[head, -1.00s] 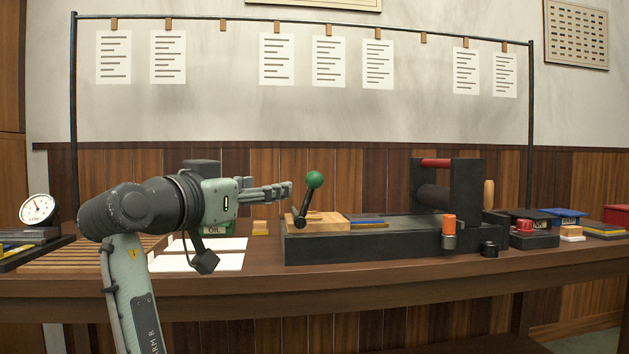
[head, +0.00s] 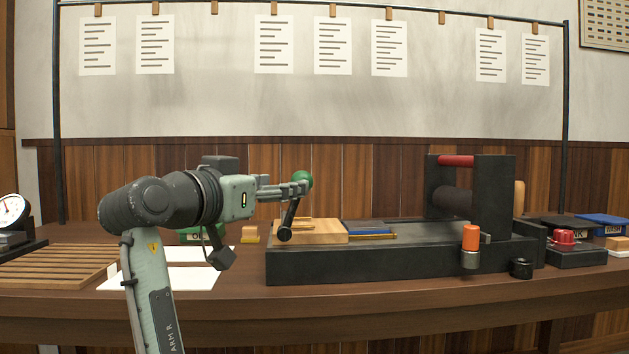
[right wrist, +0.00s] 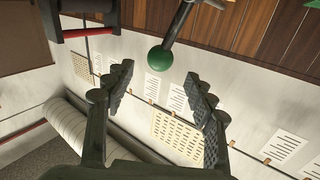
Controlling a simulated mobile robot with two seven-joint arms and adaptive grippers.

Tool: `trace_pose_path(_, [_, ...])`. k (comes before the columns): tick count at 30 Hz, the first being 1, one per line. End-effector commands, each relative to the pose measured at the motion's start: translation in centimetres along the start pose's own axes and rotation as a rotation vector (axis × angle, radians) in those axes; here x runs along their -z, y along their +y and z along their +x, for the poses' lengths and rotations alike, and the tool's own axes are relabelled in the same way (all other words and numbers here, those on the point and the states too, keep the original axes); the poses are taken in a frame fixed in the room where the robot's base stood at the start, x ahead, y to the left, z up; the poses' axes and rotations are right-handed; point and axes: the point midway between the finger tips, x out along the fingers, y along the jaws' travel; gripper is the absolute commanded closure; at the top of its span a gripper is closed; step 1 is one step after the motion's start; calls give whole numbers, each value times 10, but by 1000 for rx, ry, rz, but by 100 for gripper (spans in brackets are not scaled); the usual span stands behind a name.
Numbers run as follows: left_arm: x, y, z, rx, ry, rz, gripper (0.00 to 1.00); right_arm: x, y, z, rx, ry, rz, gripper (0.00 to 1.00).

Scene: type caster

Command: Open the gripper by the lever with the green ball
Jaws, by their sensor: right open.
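The green ball (head: 304,178) tops a dark lever (head: 288,221) on the left end of a long black press-like machine (head: 400,264). The lever leans slightly right in the head view. My right gripper (head: 300,188) reaches in from the left, its fingertips overlapping the ball. In the right wrist view, my right gripper (right wrist: 158,73) is open, with the green ball (right wrist: 160,58) between or just beyond the tips; contact is not visible. The lever's rod also shows there (right wrist: 180,22). My left gripper is not in view.
A wooden block (head: 315,232) sits on the machine behind the lever. An orange-capped cylinder (head: 470,240) and a small black cup (head: 521,268) stand at its front right. A slatted rack (head: 62,267) and white sheets (head: 170,277) lie on the bench at left.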

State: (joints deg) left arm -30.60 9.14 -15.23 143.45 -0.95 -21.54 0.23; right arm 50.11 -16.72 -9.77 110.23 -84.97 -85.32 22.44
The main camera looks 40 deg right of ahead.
Motion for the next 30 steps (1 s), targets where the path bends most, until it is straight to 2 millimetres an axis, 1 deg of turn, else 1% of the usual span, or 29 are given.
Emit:
trace_pose_path(4, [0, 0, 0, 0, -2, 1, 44, 0, 0, 2, 0, 0, 0, 44])
trace_pose_path(7, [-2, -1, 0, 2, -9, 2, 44, 0, 0, 11, -2, 1, -1, 44])
trace_pose_path(15, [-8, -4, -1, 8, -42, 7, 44, 1, 1, 54, -3, 1, -1, 44])
trace_pose_path(18, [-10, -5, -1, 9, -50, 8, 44, 0, 1, 67, -3, 1, -1, 44])
trace_pose_path(24, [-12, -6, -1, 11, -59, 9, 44, 0, 1, 78, -1, 0, 0, 44])
trace_pose_path(30, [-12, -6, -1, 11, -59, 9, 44, 0, 0, 78, 0, 0, 0, 44])
